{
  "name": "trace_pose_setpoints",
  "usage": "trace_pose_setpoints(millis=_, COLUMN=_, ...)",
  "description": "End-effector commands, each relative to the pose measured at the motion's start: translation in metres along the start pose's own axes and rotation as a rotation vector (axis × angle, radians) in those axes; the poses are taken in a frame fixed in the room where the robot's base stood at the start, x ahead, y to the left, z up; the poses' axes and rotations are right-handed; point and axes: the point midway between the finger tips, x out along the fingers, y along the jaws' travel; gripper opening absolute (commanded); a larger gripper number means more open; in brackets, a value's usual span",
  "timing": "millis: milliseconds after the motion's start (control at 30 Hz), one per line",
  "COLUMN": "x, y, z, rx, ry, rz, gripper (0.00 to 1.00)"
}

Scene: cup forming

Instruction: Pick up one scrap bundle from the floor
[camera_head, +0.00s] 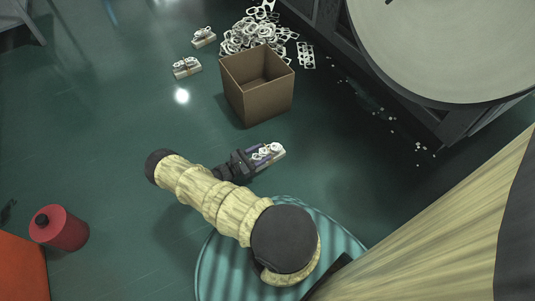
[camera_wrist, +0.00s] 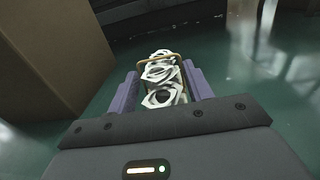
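A scrap bundle of pale ring-shaped stampings (camera_head: 270,152) is at my gripper, just in front of the cardboard box. In the wrist view the bundle (camera_wrist: 162,80), with a tan band over its far end, lies between the two purple fingers of my gripper (camera_wrist: 162,88). The fingers are close along both sides; whether they press on it I cannot tell. My gripper (camera_head: 258,158) hides part of it in the head view. Whether it touches the floor is unclear. Two other bundles, one nearer (camera_head: 187,67) and one farther (camera_head: 203,37), lie on the floor.
The open brown cardboard box (camera_head: 262,100) stands close behind the bundle and shows at left in the wrist view. A loose scrap heap (camera_head: 252,34) lies beyond it. A machine with a round top (camera_head: 440,45) is at right. A red canister (camera_head: 62,229) stands at left.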

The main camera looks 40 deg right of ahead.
Motion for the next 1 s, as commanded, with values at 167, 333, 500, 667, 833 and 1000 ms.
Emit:
trace_pose_setpoints(millis=167, x=0.000, y=0.000, z=0.000, rx=0.000, ry=0.000, rz=0.001, gripper=0.24)
trace_pose_setpoints(millis=333, x=0.000, y=0.000, z=0.003, rx=0.000, ry=-0.001, rz=0.001, gripper=0.24)
trace_pose_setpoints(millis=500, x=0.000, y=0.000, z=0.018, rx=0.000, ry=-0.002, rz=0.001, gripper=0.24)
trace_pose_setpoints(millis=667, x=-0.001, y=0.001, z=0.044, rx=0.001, ry=-0.001, rz=0.002, gripper=0.24)
trace_pose_setpoints(millis=833, x=0.000, y=0.000, z=0.075, rx=0.000, ry=-0.001, rz=0.000, gripper=0.24)
trace_pose_setpoints(millis=1000, x=0.000, y=0.001, z=0.096, rx=0.000, ry=-0.001, rz=0.001, gripper=0.24)
